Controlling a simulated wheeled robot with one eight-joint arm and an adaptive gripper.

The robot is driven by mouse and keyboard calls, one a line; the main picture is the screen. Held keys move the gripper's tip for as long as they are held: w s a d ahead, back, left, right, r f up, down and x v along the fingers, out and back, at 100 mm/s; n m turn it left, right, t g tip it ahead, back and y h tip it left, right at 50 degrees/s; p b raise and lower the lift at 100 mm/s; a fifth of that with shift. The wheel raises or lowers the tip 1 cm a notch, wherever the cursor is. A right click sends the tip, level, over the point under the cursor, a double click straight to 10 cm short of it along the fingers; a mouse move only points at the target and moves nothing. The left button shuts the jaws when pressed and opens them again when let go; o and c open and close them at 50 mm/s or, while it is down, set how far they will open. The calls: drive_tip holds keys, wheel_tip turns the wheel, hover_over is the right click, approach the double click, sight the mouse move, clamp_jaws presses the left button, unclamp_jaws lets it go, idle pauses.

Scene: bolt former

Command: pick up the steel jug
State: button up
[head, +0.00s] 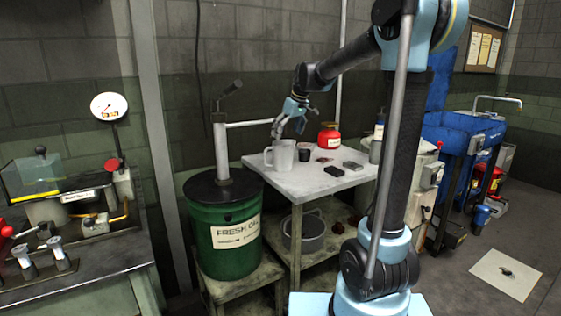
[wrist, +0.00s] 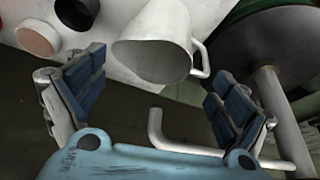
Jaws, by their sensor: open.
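The steel jug (head: 281,156) is a pale grey, handled vessel standing upright near the left end of the white-topped table (head: 318,184). In the wrist view the jug (wrist: 158,40) shows its open mouth and its handle on the right. My gripper (head: 291,126) is above the jug in the head view, its fingers pointing down. In the wrist view my gripper (wrist: 155,100) is open, with blue-padded fingers wide apart. The jug appears beyond the fingertips, between them in the picture, and nothing is held.
A green oil drum (head: 222,232) with a pump (head: 221,150) stands left of the table, its spout reaching toward the jug. A dark cup (head: 305,153), a red container (head: 329,136) and a grey block (head: 352,166) are on the tabletop. A bucket (head: 303,234) sits on the lower shelf.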

sight(284, 142)
drive_tip(key=shift+x, duration=2.7)
drive_tip(key=c, duration=1.8)
drive_tip(key=shift+r, duration=0.15)
